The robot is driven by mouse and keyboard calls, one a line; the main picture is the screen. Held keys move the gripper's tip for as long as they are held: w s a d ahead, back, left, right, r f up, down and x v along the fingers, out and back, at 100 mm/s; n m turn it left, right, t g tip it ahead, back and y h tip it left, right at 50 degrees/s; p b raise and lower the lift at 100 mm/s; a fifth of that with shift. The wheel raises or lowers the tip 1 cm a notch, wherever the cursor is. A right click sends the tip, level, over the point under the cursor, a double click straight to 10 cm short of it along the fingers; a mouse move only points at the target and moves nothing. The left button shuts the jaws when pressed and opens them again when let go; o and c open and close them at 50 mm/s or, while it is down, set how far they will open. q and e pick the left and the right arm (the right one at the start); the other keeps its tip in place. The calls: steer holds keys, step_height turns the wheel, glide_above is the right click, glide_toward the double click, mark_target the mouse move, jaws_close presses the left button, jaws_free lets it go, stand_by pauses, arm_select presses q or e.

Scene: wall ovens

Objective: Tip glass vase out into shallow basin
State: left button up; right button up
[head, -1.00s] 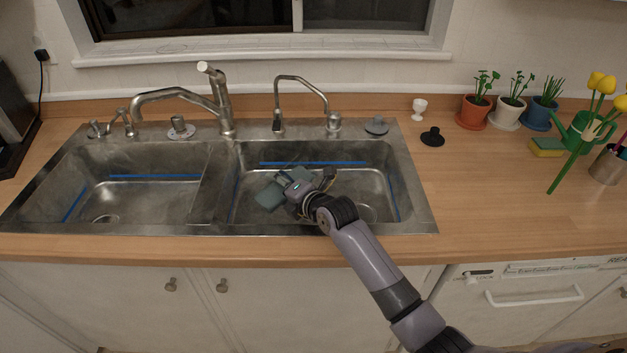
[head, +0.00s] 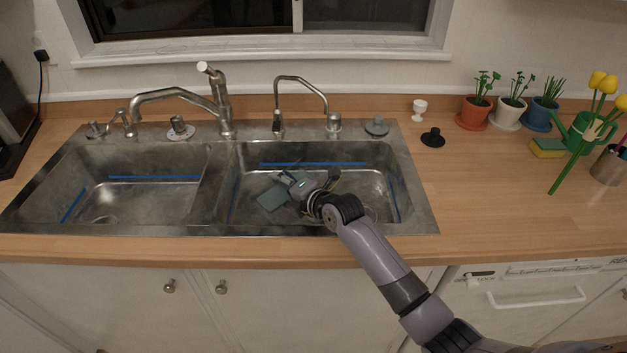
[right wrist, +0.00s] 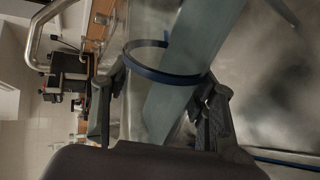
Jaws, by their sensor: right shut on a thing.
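My right gripper (head: 292,181) is low inside the right sink basin (head: 385,160), its arm coming in from the lower right. In the right wrist view its fingers (right wrist: 160,95) stand either side of a clear glass vase with a dark blue rim (right wrist: 165,76); they are shut on it. The glass is hardly visible in the head view. A flat teal piece (head: 272,198) shows at the basin's left-middle, beyond the fingers. In the wrist view a teal strip (right wrist: 185,75) crosses the blue ring; whether it lies inside the glass I cannot tell. My left gripper is out of view.
The empty left basin (head: 140,195) is beside a metal divider. A large faucet (head: 225,105) and a thin faucet (head: 300,85) stand behind. A black stopper (head: 432,137), a white cup (head: 419,107) and potted plants (head: 515,110) are on the right counter.

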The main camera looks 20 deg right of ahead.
steer(key=shift+w+d+r+m+y, duration=0.15)
steer(key=shift+r+m+y, duration=0.15)
steer(key=shift+r+m, duration=0.3)
stand_by(0.6)
steer(key=shift+d+r+g, duration=0.2)
steer(key=shift+r+g, duration=0.1)
steer(key=shift+r, duration=0.2)
stand_by(0.3)
